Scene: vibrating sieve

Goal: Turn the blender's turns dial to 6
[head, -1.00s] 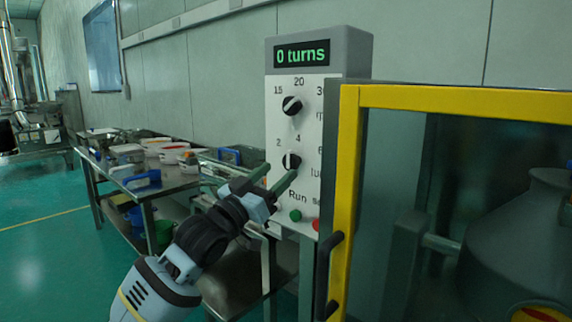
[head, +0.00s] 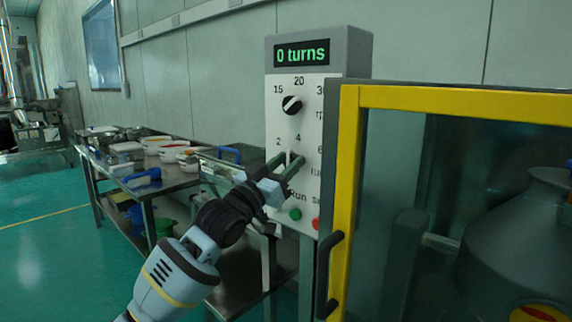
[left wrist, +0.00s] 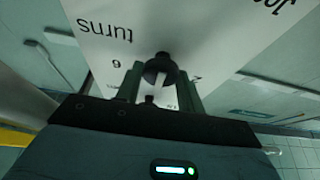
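The blender's control panel (head: 283,120) is white on a grey box, and its display (head: 301,53) reads "0 turns". The turns dial (head: 289,158) is the lower black knob, with marks 2, 4 and 6 around it. It is partly hidden by my left gripper (head: 288,163). In the left wrist view the dial (left wrist: 160,68) shows upside down, with a white pointer line, between the two fingers of the left gripper (left wrist: 160,84). The fingers are open, one on each side of the dial; firm contact does not show. My right gripper is out of view.
The upper dial (head: 291,105) sits above, marked 15, 20 and 30. A green button (head: 295,214) and a red button (head: 316,223) lie below. A yellow-framed guard door (head: 348,190) stands close on the right. A table (head: 165,187) with bowls is behind left.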

